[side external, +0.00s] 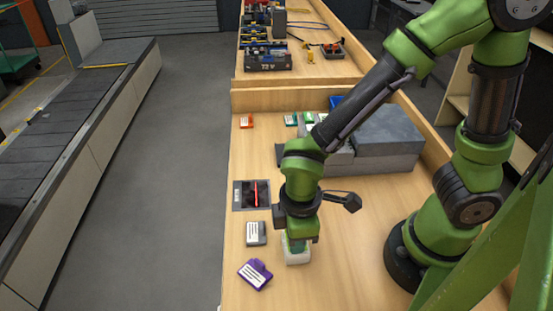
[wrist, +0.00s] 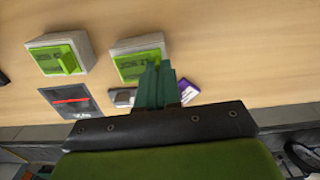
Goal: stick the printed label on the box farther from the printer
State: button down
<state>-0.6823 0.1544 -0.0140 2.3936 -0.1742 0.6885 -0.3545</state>
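Two pale boxes with green tops show in the wrist view: a left box (wrist: 51,64) with a small green tab standing up on it, and a right box (wrist: 129,72). My gripper (wrist: 156,67) has its dark green fingers close together, over the near edge of the right box. They hide part of its top, and I cannot tell if they hold anything. In the side view my gripper (side external: 296,243) is down at a pale box (side external: 297,257); the other box is hidden behind my arm. I cannot make out a printer or a loose printed label for sure.
A dark panel with a red strip (side external: 240,190) lies in the bench top. A grey card (side external: 256,233) and a purple tag (side external: 255,273) lie near its edge. Grey blocks (side external: 388,140) stand behind my arm. The conveyor (side external: 75,125) is across the floor at left.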

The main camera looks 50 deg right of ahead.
jog(key=shift+f, duration=0.4)
dwell(1.2)
jog(key=c, duration=0.8)
grip_release()
jog(key=shift+c, duration=0.2)
jog(key=shift+r, duration=3.55)
